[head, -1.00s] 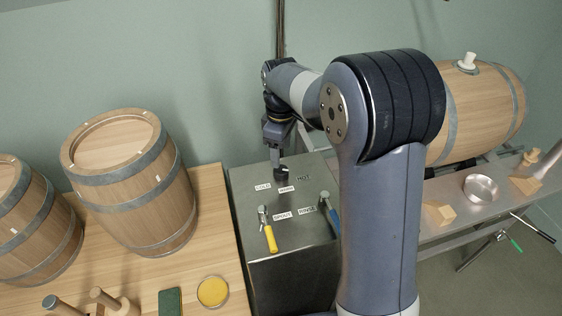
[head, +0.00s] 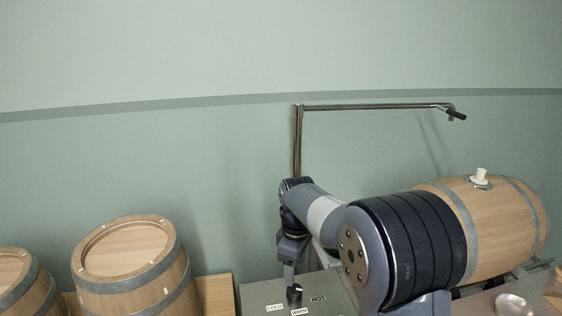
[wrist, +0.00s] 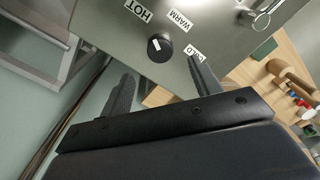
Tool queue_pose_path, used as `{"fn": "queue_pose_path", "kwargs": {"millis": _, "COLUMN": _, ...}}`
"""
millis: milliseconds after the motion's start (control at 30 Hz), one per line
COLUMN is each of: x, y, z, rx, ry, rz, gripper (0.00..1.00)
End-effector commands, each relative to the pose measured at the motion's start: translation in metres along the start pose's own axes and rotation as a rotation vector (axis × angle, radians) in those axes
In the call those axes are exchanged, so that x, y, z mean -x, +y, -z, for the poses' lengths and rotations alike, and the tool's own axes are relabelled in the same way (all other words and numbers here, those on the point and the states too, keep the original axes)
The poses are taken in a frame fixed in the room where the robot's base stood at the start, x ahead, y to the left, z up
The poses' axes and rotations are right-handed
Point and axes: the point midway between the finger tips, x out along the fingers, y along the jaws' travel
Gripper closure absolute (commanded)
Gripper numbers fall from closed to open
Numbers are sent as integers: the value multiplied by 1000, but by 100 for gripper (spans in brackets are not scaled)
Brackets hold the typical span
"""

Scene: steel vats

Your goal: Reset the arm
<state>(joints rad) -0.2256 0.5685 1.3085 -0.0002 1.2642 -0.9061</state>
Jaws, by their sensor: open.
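My gripper (wrist: 163,86) is open, with its two fingers wide apart and nothing between them. In the head view my gripper (head: 290,272) points down above the steel cabinet, close to a black knob (head: 294,293). In the wrist view the black knob (wrist: 160,47) with a white mark lies beyond the fingertips, apart from them as far as I can tell. My arm is bent out over the cabinet.
The steel cabinet top (wrist: 215,20) carries HOT, WARM and COLD labels. Barrels (head: 130,265) stand on the wooden table at left. Another barrel (head: 495,232) lies on a rack at right. A metal pipe (head: 370,107) rises behind my gripper. The wall above is clear.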

Motion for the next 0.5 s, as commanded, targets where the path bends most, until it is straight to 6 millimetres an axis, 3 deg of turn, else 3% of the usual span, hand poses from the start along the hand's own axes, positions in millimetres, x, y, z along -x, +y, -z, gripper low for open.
{"fn": "queue_pose_path", "kwargs": {"millis": 233, "x": -47, "y": -1, "z": -1, "rx": 0, "ry": -3, "rz": 4, "gripper": 40}}
{"fn": "queue_pose_path", "kwargs": {"millis": 500, "x": -74, "y": 0, "z": 0, "rx": -1, "ry": -1, "rz": 1, "gripper": 40}}
